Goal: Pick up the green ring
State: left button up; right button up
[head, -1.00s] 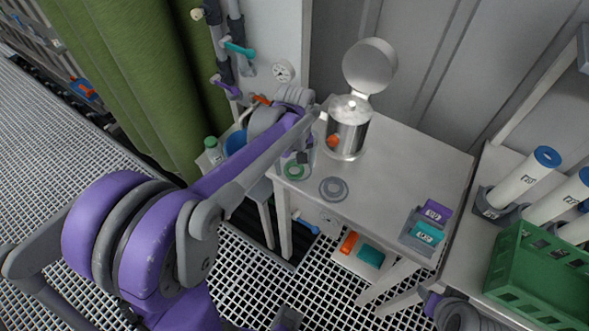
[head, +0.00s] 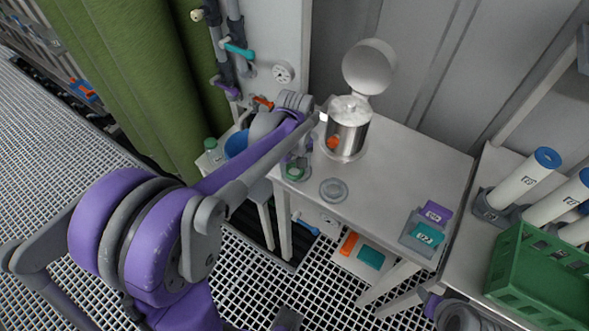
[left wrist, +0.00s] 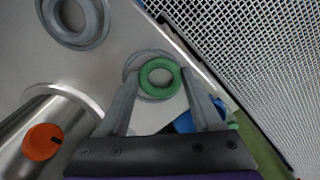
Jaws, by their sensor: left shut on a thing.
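The green ring (left wrist: 160,92) sits between the two fingers of my left gripper (left wrist: 161,84) in the left wrist view. The fingers are shut on it from both sides. A round grey seat shows around and beneath the ring, and I cannot tell whether the ring still touches it. In the head view the green ring (head: 294,175) is at the near left corner of the white table (head: 400,165), partly hidden by my left gripper (head: 298,163). My right gripper is not in view.
A steel vessel (head: 347,135) with a raised round lid and an orange knob stands just behind the gripper. An empty grey round seat (head: 322,192) lies to the right. Purple and teal blocks sit on the table's right. A green crate (head: 540,275) is at far right.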

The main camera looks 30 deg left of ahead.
pick_arm(q)
notch_tip(320, 180, up, 10)
jog(key=shift+p, duration=0.35)
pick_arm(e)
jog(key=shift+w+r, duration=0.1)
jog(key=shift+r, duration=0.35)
